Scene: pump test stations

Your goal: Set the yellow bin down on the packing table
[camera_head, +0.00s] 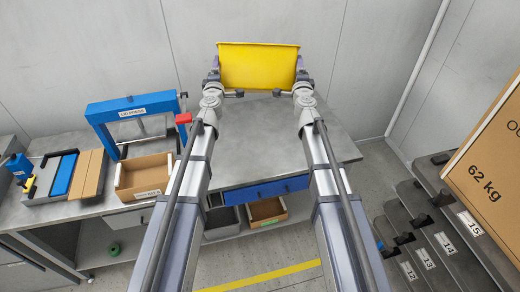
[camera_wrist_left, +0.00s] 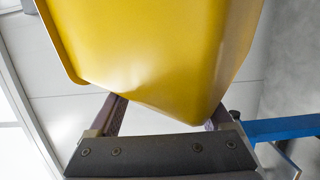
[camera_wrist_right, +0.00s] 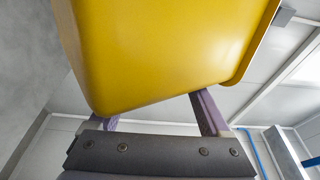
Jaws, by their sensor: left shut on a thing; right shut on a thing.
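The yellow bin (camera_head: 258,66) is held at its left and right ends between my two grippers, in front of the grey wall. It appears raised over the far part of the grey table (camera_head: 250,140), which seems to be the packing table. My left gripper (camera_head: 225,82) is shut on the bin's left end, and the bin also fills the top of the left wrist view (camera_wrist_left: 150,50). My right gripper (camera_head: 291,82) is shut on its right end, as the right wrist view (camera_wrist_right: 165,50) shows. The bin's inside and any contact beneath it are hidden.
A blue lid press (camera_head: 130,108) stands left of my arms, with a cardboard box (camera_head: 145,177) in front of it. The tabletop between my arms is clear. Below are a blue drawer (camera_head: 262,190) and crates. At right stand a numbered rack (camera_head: 440,240) and a large carton (camera_head: 495,165).

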